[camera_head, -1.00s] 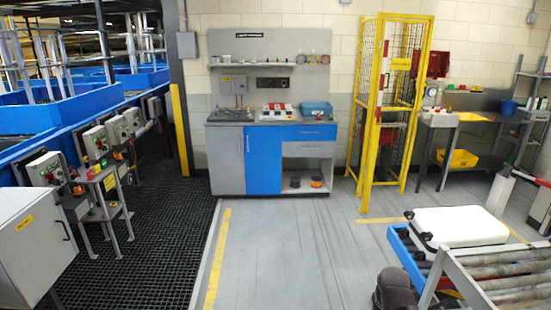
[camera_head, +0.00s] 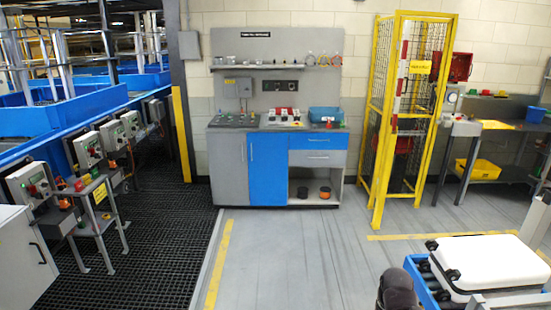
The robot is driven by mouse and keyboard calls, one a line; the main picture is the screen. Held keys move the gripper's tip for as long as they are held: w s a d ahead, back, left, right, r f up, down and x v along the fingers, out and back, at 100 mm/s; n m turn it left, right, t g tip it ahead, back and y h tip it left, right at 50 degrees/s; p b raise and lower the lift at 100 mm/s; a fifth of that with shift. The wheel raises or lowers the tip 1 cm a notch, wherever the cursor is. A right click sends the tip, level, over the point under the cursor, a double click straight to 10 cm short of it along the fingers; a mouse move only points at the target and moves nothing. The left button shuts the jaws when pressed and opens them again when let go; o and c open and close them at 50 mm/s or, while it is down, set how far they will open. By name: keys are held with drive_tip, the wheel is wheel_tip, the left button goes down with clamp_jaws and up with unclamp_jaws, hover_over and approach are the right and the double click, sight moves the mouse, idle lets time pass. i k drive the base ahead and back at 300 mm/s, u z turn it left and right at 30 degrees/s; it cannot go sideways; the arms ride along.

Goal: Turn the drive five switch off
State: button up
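Several grey drive boxes with small red, green and dark knobs line the blue conveyor on the left. The nearest box (camera_head: 30,184) stands beside the grating walkway. Behind it are a second box (camera_head: 88,149) and a third box (camera_head: 113,134), with more further back. Their labels are too small to read, so I cannot tell which is drive five or how its switch is set. My gripper is not in view. A dark grey rounded part at the bottom edge may be a piece of my arm.
A small stand with buttons (camera_head: 98,200) and a white cabinet (camera_head: 22,255) stick out beside the walkway (camera_head: 155,225). A grey and blue workbench (camera_head: 228,165) stands ahead. A yellow cage (camera_head: 385,150) and a white case (camera_head: 485,262) are at right. The middle floor is clear.

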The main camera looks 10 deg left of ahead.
sight(39, 195)
drive_tip(key=u, duration=0.2)
drive_tip(key=i, duration=1.5)
drive_tip(key=u, duration=0.6)
drive_tip(key=i, duration=0.75)
drive_tip(key=u, duration=0.6)
drive_tip(key=i, duration=0.8)
drive_tip(key=u, duration=0.65)
drive_tip(key=i, duration=0.8)
drive_tip(key=u, duration=0.35)
